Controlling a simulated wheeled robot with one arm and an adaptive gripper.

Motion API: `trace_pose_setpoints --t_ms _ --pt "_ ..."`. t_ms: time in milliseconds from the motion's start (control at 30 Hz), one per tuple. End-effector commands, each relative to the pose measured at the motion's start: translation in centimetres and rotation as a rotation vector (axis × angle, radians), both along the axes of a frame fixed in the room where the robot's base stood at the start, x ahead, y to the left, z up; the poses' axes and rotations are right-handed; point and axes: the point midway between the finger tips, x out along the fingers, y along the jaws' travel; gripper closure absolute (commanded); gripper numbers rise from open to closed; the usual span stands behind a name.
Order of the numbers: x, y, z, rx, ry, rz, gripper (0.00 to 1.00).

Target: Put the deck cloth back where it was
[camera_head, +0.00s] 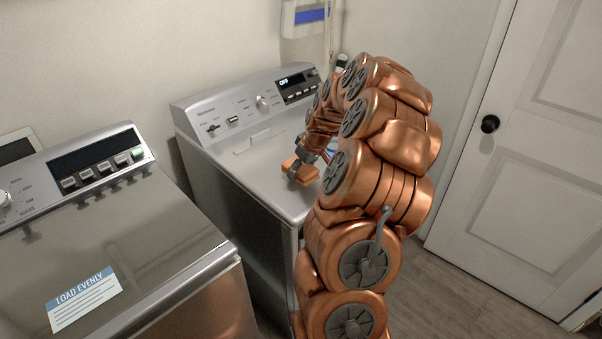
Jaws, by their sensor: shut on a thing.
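A small orange-brown folded piece, which looks like the deck cloth (308,176), is at the top deck of the right-hand machine (248,172), towards its front right part. My gripper (295,171) is shut on it from above, with its dark fingers across the cloth. My copper-coloured arm comes down from the right and hides part of the deck behind it. I cannot tell whether the cloth touches the deck or is held just above it.
A second washer (110,230) with a dark glass lid and a "LOAD EVENLY" label (84,298) stands at the left. A control panel (255,103) rises behind the deck. A white and blue item shows partly behind my arm. A white door (535,150) is at the right.

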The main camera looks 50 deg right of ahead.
Motion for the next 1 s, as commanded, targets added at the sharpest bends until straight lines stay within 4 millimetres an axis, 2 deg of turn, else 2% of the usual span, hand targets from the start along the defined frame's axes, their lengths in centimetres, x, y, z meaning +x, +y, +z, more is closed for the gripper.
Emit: trace_pose_setpoints --t_ms 233,633,667,900,1000 --pt "0.0 0.0 -2.2 0.0 0.0 -0.001 0.68" --pt "0.0 0.0 -2.8 0.0 0.0 0.0 0.68" --pt "0.0 0.0 -2.7 0.0 0.0 0.0 0.34" --pt "0.0 0.0 -2.6 0.001 0.0 0.0 0.1" --pt "0.0 0.0 -2.6 0.001 0.0 0.0 0.1"
